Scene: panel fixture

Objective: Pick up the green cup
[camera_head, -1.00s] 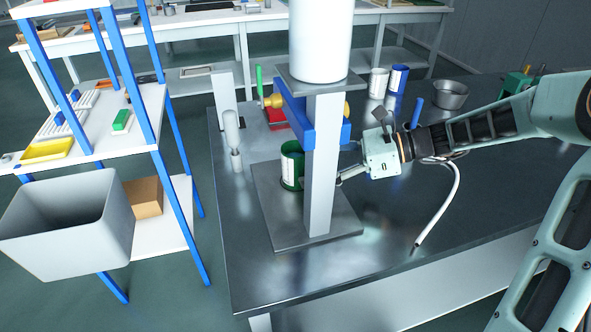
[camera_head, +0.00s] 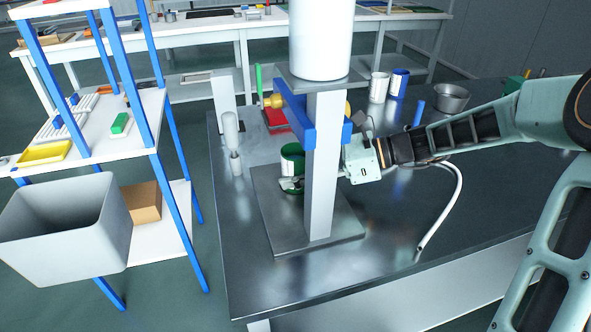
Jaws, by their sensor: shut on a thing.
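The green cup (camera_head: 292,162), with a pale label, stands on the grey base plate of the fixture, behind and left of its white post. My gripper (camera_head: 291,184) reaches in from the right, passing behind the post. Its fingertips show at the left of the post, low against the cup, and are shut on it. The post hides most of the fingers and part of the cup. The cup looks upright, and I cannot tell any gap below it.
The white post (camera_head: 322,175) with a blue bracket (camera_head: 300,122) stands close by the cup. A white cup (camera_head: 378,87), a blue cup (camera_head: 399,83) and a metal bowl (camera_head: 451,97) stand farther back. The dark table's front (camera_head: 400,265) is clear. A shelf rack (camera_head: 152,100) is at left.

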